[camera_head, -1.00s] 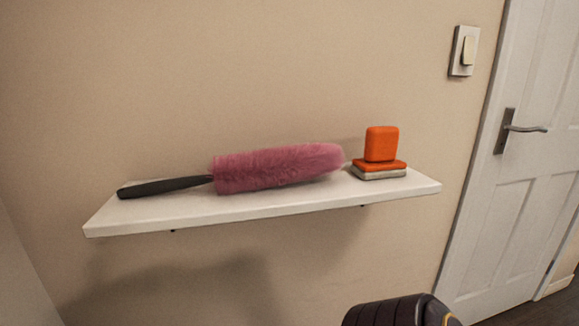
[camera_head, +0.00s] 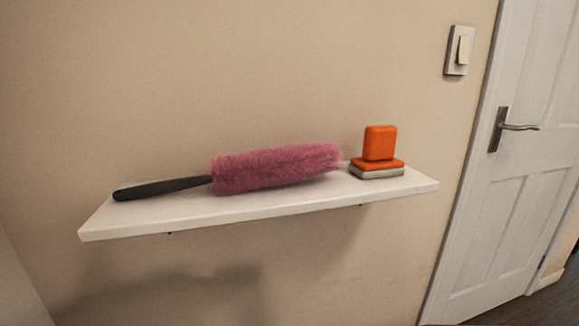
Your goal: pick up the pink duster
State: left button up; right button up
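The pink duster (camera_head: 275,168) lies on its side on a white wall shelf (camera_head: 300,203). Its fluffy pink head points right, and its dark handle (camera_head: 162,188) points left, near the shelf's left end. Nothing touches or covers the duster. Neither my left nor my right gripper is in the head view.
An orange brush or scrubber (camera_head: 379,146) with a pale base stands on the shelf, just right of the duster's head. A white door (camera_head: 520,185) with a handle (camera_head: 510,128) is at the right. A light switch (camera_head: 459,50) is on the wall. The space below the shelf looks clear.

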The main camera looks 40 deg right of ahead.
aim_at(265, 168)
jog(key=i+j+z, duration=0.1)
jog(key=z, duration=1.35)
jog(key=k+j, duration=0.05)
